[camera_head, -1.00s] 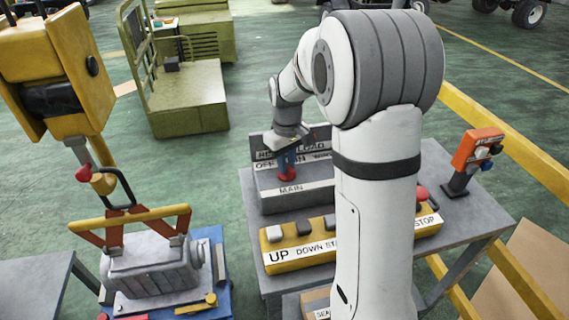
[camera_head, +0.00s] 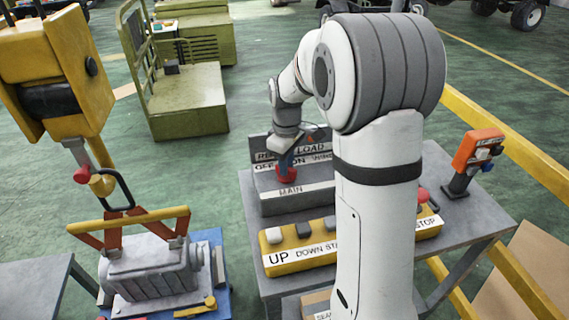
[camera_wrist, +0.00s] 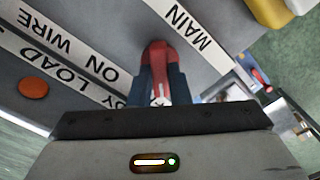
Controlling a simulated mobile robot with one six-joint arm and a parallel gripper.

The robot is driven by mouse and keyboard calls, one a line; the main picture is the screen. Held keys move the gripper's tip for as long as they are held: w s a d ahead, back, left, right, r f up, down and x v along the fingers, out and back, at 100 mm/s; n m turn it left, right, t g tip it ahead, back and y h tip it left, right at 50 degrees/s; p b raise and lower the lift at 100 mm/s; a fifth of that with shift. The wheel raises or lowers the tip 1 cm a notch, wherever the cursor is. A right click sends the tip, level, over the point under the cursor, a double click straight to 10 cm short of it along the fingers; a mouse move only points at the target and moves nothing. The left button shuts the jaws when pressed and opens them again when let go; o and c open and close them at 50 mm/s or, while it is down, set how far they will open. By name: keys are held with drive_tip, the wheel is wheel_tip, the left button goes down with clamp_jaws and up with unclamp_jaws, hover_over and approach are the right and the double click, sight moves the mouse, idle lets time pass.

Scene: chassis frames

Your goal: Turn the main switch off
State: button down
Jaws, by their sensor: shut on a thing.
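The main switch (camera_head: 286,177) is a red knob on a grey box (camera_head: 290,201) labelled MAIN on the table's left part. My gripper (camera_head: 286,162) points down at it with blue fingers around the knob. In the wrist view the red switch handle (camera_wrist: 157,58) sits between the two blue fingers of my gripper (camera_wrist: 158,82), which is shut on it. The ON label shows next to the handle in the wrist view. The OFF label shows at the left of the box in the head view. The handle's exact pointing direction is partly hidden by the fingers.
A yellow button box (camera_head: 300,254) with UP, DOWN and STOP labels stands in front. An orange control unit (camera_head: 477,150) stands at the right. A yellow crane hoist (camera_head: 60,75) hangs at the left over a grey motor (camera_head: 150,275). An orange lamp (camera_wrist: 33,88) is beside the switch.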

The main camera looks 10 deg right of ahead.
drive_tip(key=shift+w+r, duration=0.15)
drive_tip(key=shift+r, duration=0.05)
drive_tip(key=c, duration=1.7)
unclamp_jaws()
drive_tip(key=o, duration=0.3)
drive_tip(key=shift+f, duration=0.15)
drive_tip(key=shift+o, duration=0.2)
wheel_tip(320, 180, up, 7)
drive_tip(key=shift+f, duration=0.15)
drive_tip(key=shift+r, duration=0.55)
drive_tip(key=s+f+m+t, duration=0.1)
drive_tip(key=s+m+t, duration=0.2)
drive_tip(key=s+m, duration=0.6)
drive_tip(key=s, duration=1.5)
drive_tip(key=shift+a+f, duration=0.3)
drive_tip(key=shift+f, duration=0.05)
